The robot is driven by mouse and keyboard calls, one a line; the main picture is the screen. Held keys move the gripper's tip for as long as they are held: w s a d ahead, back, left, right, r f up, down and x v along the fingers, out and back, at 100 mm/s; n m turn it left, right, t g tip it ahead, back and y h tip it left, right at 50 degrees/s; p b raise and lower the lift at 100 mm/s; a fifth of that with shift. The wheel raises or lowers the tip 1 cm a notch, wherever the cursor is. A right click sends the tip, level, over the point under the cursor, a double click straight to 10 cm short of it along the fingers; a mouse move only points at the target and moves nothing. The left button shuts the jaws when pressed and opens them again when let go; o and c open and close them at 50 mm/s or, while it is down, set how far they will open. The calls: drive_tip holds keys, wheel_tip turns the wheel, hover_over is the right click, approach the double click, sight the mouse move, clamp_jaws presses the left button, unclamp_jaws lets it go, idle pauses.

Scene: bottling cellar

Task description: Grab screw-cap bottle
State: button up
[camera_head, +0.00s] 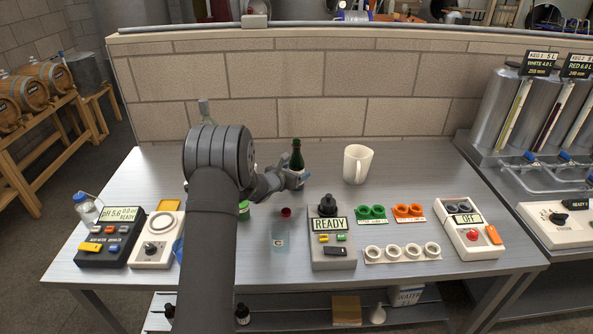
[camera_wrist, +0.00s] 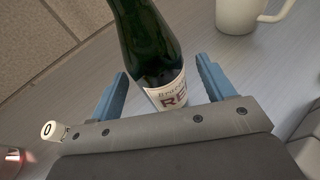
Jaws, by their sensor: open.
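My gripper (camera_head: 292,180) is at the lower part of the bottle. In the wrist view my gripper (camera_wrist: 165,90) is open, its two blue fingers on either side of the bottle, with a visible gap on both sides. The bottle's base is hidden by the gripper.
A white mug (camera_head: 357,164) stands right of the bottle. A pH meter (camera_head: 108,238) sits at left. A brick wall (camera_head: 300,90) is behind.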

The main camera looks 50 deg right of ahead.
drive_tip(key=shift+x, duration=1)
drive_tip(key=shift+r, duration=0.1)
drive_tip(key=c, duration=1.3)
drive_tip(key=shift+c, duration=0.2)
drive_tip(key=shift+r, duration=0.15)
